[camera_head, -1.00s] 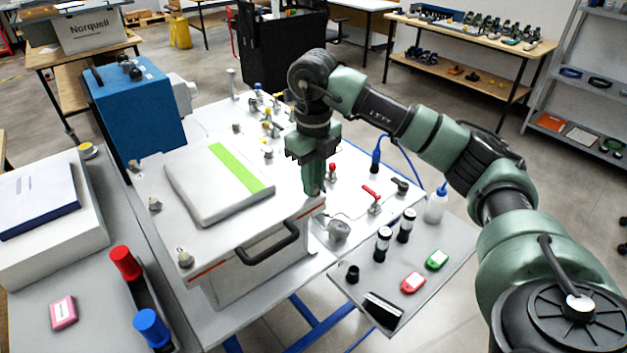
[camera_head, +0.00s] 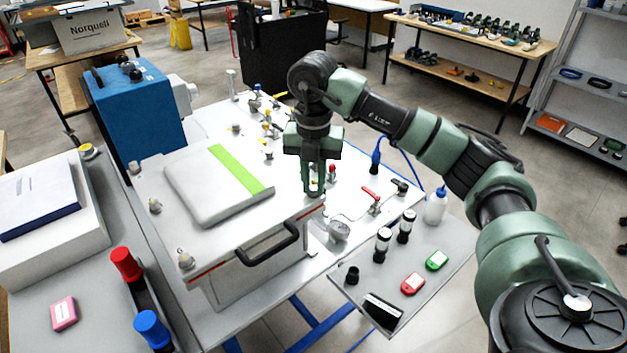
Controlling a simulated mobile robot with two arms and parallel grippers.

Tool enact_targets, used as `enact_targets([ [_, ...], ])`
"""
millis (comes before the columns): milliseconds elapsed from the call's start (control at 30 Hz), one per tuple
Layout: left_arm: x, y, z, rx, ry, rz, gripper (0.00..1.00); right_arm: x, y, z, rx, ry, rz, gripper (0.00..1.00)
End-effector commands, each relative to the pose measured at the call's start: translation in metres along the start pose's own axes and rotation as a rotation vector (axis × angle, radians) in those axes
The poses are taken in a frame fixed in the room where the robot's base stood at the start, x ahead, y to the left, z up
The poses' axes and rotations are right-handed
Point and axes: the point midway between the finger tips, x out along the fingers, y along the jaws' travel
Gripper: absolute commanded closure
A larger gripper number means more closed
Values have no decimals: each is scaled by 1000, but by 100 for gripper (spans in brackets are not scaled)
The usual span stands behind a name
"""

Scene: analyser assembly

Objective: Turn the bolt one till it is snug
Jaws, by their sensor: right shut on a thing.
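My right gripper (camera_head: 313,190) points straight down at the near right corner of the white analyser top (camera_head: 225,245). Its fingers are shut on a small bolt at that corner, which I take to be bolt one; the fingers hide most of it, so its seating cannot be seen. Similar pale bolts stand at the near left corner (camera_head: 186,259), on the left edge (camera_head: 155,206) and farther back on that edge (camera_head: 135,167). My left gripper is not in view.
A grey lid panel with a green stripe (camera_head: 235,167) lies left of the gripper. A black handle (camera_head: 268,246) is on the front. A red-handled valve (camera_head: 371,193) and a gauge (camera_head: 339,231) are to the right. A grey side tray (camera_head: 440,285) holds bottles and small devices.

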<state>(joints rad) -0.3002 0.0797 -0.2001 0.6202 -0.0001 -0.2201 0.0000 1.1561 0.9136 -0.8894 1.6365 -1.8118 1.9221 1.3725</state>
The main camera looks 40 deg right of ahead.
Motion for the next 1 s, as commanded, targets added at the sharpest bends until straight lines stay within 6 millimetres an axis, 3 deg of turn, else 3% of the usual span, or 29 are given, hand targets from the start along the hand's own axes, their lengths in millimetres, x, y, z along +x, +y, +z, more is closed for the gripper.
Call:
enact_targets([
  [600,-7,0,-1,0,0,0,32,-3,1,1,537,-3,6,100],
  [1000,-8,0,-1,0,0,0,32,-2,1,1,697,-1,6,100],
])
